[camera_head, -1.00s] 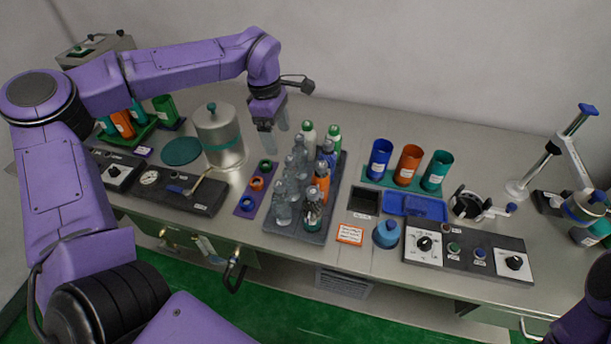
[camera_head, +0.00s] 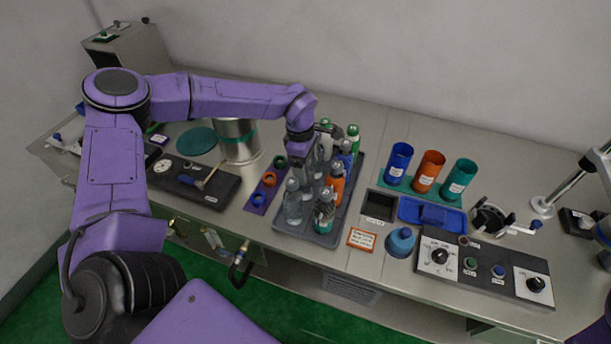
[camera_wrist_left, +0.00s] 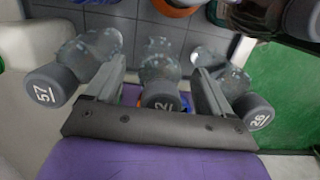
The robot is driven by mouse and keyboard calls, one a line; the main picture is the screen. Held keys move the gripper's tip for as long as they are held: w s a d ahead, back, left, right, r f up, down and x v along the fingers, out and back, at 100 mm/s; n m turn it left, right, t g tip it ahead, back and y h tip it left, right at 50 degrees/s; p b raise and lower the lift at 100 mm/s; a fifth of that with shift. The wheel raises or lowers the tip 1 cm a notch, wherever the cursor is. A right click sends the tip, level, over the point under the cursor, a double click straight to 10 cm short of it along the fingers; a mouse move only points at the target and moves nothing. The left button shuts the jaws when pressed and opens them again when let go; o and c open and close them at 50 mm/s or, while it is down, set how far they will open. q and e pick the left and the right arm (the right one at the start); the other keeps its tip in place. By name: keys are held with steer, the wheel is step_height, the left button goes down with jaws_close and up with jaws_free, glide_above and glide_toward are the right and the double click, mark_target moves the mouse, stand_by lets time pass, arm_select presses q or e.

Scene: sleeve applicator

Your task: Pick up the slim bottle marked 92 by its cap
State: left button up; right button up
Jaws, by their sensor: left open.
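The tray (camera_head: 290,237) holds several bottles; clear slim ones with grey caps stand along its left side. In the left wrist view, a clear bottle with a grey cap (camera_wrist_left: 160,97) stands between the fingers of my left gripper (camera_wrist_left: 160,88); its number is partly covered by the gripper's edge, and only a 2 reads clearly. Grey caps marked 57 (camera_wrist_left: 45,92) and 26 (camera_wrist_left: 254,110) lie outside the fingers on either side. My left gripper (camera_head: 308,163) is open over the tray's clear bottles in the head view. My right gripper is not in view.
Orange (camera_head: 336,182) and green-capped (camera_head: 353,132) bottles crowd the tray's right side. Coloured rings on a purple strip (camera_head: 256,203) lie left of it. A steel pot (camera_head: 238,142) stands behind left.

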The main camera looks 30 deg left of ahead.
arm_select(q)
steer(key=shift+f, duration=0.25)
steer(key=shift+r, duration=0.1)
jaws_close()
steer(key=shift+r, duration=0.1)
